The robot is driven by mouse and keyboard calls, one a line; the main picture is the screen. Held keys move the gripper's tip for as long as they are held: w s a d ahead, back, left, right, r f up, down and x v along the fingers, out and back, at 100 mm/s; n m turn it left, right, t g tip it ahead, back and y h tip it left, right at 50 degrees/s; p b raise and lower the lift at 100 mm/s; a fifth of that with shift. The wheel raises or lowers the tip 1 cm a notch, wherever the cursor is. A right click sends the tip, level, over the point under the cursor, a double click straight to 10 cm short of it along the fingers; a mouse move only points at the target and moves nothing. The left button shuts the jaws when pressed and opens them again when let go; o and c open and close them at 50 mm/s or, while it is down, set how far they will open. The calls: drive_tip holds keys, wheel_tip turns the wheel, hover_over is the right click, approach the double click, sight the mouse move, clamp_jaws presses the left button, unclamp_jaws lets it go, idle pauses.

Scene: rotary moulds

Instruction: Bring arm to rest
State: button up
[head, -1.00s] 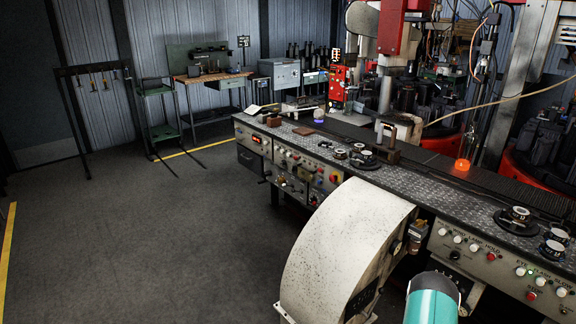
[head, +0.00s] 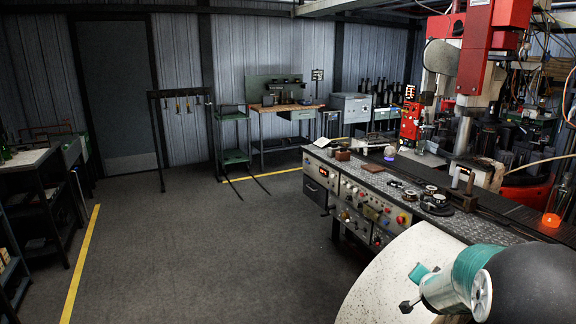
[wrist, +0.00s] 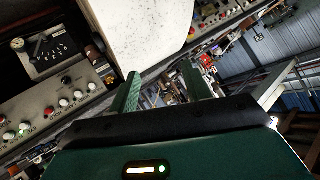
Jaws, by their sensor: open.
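My gripper (wrist: 161,82) shows in the wrist view with its two green fingers apart and nothing between them. The wrist view is tilted. Beyond the fingers it shows the pale curved machine cover (wrist: 140,30) and a panel of knobs and lit buttons. In the head view my teal and dark arm (head: 470,275) is at the lower right, in front of the pale curved cover (head: 385,268). I cannot tell from the head view whether the arm touches the cover.
A long console (head: 360,205) with knobs and a patterned top runs along the right. Red machinery (head: 490,50) stands behind it. A workbench (head: 285,108) and green trolley (head: 233,135) stand at the back. A dark shelf (head: 40,190) is at left. The middle floor is open.

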drive_tip(key=s+a+r+n+g+y, duration=0.1)
drive_tip(key=s+a+r+n+y, duration=0.15)
drive_tip(key=s+a+r, duration=0.55)
drive_tip(key=s+a+r+n+g+y, duration=0.1)
drive_tip(key=s+a+r+n, duration=0.3)
drive_tip(key=a, duration=0.6)
drive_tip(key=s+a+n+g+y, duration=0.1)
drive_tip(key=s+a, duration=0.3)
drive_tip(key=s, duration=0.5)
drive_tip(key=s+a+n+g, duration=0.2)
drive_tip(key=s+a+n, duration=0.1)
drive_tip(key=s, duration=0.7)
drive_tip(key=shift+s+a+r+y, duration=0.25)
drive_tip(key=shift+a+y, duration=0.1)
drive_tip(key=shift+a, duration=0.15)
